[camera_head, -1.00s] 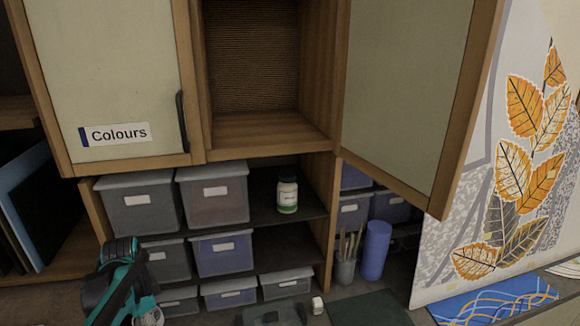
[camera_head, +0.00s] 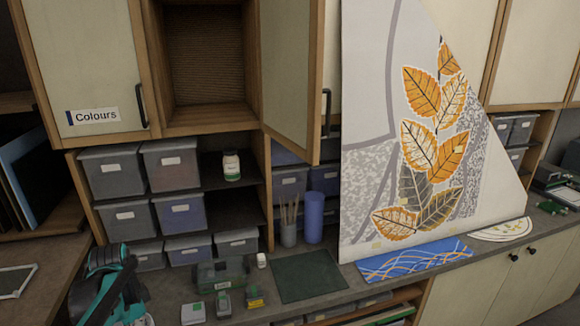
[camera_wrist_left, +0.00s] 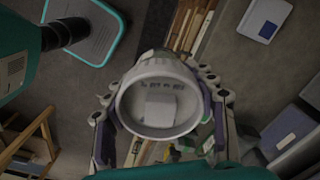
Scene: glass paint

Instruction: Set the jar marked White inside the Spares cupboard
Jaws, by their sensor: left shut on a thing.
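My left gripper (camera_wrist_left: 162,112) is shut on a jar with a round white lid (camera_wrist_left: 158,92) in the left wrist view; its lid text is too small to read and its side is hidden. In the head view my left arm (camera_head: 105,285) is low at the left, well below the cupboards. An open, empty-looking cupboard (camera_head: 205,60) has its door (camera_head: 288,70) swung out to the right; no name shows on it. The closed cupboard left of it is marked Colours (camera_head: 93,116). Another white-lidded jar (camera_head: 232,166) stands on the shelf below. My right gripper is not in view.
Grey bins (camera_head: 112,170) fill the shelves beneath the cupboards. On the worktop are a green mat (camera_head: 308,277), a blue cylinder (camera_head: 313,217), a brush pot (camera_head: 288,235) and small boxes (camera_head: 223,303). A leaf-patterned panel (camera_head: 370,180) stands at the right.

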